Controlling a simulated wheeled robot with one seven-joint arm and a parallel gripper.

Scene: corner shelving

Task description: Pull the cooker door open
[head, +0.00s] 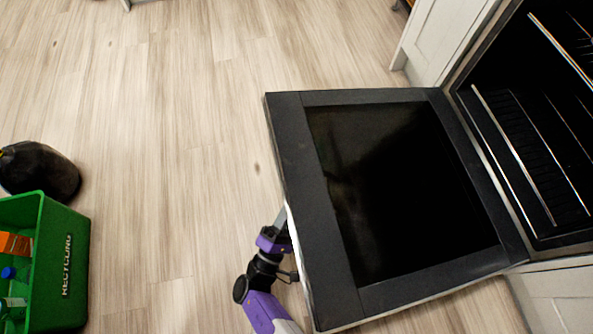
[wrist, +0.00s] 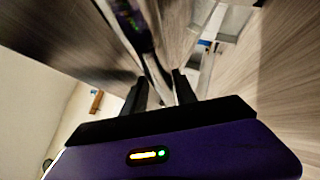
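The cooker door (head: 290,190) is swung down and stands wide open, its dark glass (head: 400,190) facing up. It reaches out to the left from the cooker (head: 540,120), whose inside is exposed. My gripper (head: 282,222) is at the door's outer left edge, partly hidden under it. In the wrist view my gripper's two dark fingers (wrist: 160,85) stand apart, with a thin strip, perhaps the door handle, running between them. I cannot tell whether they grip it.
Metal racks (head: 515,155) show inside the cooker. A green recycling crate (head: 45,265) with items in it and a black rounded object (head: 40,172) stand at the left. White cabinets (head: 440,40) flank the cooker.

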